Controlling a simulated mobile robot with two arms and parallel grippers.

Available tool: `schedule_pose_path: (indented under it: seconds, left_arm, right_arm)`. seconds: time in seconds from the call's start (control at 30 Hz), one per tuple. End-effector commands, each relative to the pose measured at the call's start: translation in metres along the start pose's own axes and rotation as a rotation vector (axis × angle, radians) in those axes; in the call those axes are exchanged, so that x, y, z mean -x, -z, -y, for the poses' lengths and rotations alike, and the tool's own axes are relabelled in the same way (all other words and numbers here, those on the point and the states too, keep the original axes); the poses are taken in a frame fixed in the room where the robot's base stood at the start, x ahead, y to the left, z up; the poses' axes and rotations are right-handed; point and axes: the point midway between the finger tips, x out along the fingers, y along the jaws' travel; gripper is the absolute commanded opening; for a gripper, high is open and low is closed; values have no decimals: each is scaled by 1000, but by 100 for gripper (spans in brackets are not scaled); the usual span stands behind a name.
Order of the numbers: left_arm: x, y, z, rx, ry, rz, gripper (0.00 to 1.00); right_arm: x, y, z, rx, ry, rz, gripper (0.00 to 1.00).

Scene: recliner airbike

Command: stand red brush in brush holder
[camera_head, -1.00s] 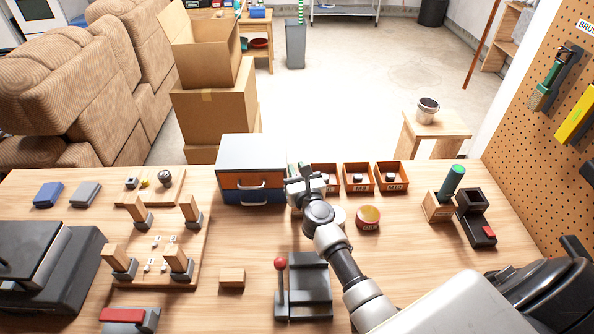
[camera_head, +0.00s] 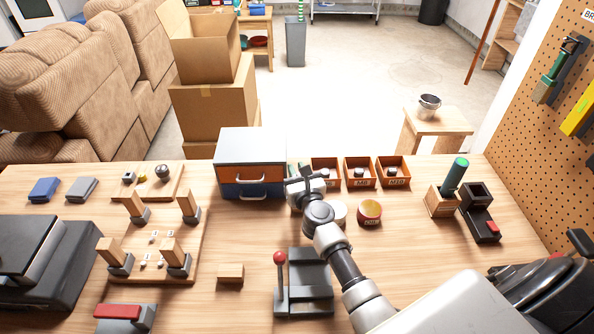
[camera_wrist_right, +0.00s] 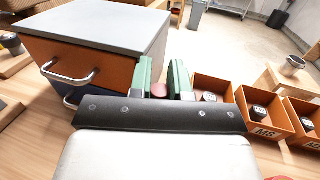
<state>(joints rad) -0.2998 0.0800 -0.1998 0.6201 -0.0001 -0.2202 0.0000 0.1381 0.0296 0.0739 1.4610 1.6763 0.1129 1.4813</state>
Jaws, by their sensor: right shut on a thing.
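My right gripper (camera_head: 305,180) is beside the small drawer cabinet, above the table. In the right wrist view its two green fingers (camera_wrist_right: 162,82) stand close together with a small dull-red piece (camera_wrist_right: 159,90) between them. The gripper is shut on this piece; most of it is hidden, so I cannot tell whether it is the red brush. No full red brush shows. A green-handled tool (camera_head: 550,75) hangs on the pegboard under a cut-off label starting "BR". A wooden block (camera_head: 443,203) holding a green cylinder stands at the table's right; I cannot tell which is the brush holder. My left gripper is out of view.
The drawer cabinet (camera_head: 250,150) is left of the right gripper. Several orange bins (camera_head: 393,183) stand to its right, with a round tin (camera_head: 369,212) in front. A black stand (camera_head: 480,225) and a red-knobbed lever device (camera_head: 280,290) are also on the table.

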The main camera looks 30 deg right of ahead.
Motion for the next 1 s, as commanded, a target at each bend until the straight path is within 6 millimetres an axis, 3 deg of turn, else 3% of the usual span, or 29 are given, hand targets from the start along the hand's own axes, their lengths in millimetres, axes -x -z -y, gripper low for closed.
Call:
schedule_pose_path:
  seconds: [0.3,0.33,0.53,0.83,1.0]
  left_arm:
    - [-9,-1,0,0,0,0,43]
    - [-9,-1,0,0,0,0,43]
    - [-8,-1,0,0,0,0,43]
    - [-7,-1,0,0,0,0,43]
    - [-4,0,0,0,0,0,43]
  right_arm:
    - [0,9,0,0,0,0,0]
    - [0,9,0,0,0,0,19]
    - [0,8,0,0,0,0,47]
    - [3,8,0,0,0,0,47]
    - [25,8,0,-1,0,-3,47]
